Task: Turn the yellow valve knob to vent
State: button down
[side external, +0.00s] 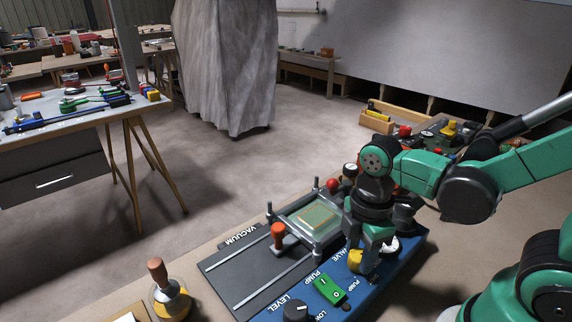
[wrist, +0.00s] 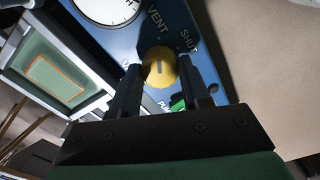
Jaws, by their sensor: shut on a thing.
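The yellow valve knob (wrist: 160,67) sits on the blue panel (wrist: 152,39) and lies between my fingers in the wrist view. The words VENT and SHUT stand around it, and part of PUMP shows beside my fingers. A dark line on the knob's face runs roughly up and down in that view, with VENT above it; I cannot tell which end is the pointer. My gripper (wrist: 161,66) is shut on the knob from both sides. In the side external view my gripper (side external: 370,247) reaches down to the panel, and the yellow knob (side external: 355,260) is partly hidden by it.
A round white gauge (wrist: 107,8) is beside the knob. A green rocker switch (side external: 330,289) and a black level knob (side external: 297,311) are on the same panel. A clear-framed tray (side external: 296,213) and an orange handle (side external: 278,236) stand to the left. A brush bottle (side external: 169,297) stands at the front.

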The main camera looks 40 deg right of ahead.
aim_at(355, 250)
dwell(0.4)
jog(key=shift+c, duration=2.1)
grip_release()
jog(key=shift+r, duration=2.85)
jog(key=m, duration=0.1)
jog(key=w+m+t, duration=0.1)
jog(key=shift+d+m, duration=0.15)
jog(key=shift+m, duration=0.15)
jog(key=shift+w+d+r+m+t, duration=0.3)
jog(key=shift+w+m+t, duration=0.6)
jog(key=shift+m, duration=0.95)
jog(key=shift+w+d+r+m+t, duration=0.1)
jog(key=shift+w+r+m+t, duration=0.4)
jog(key=shift+m+t, duration=1)
jog(key=shift+w+d+r+m+t, duration=0.3)
jog(key=shift+w+m+t, duration=0.45)
jog(key=shift+m, duration=1.4)
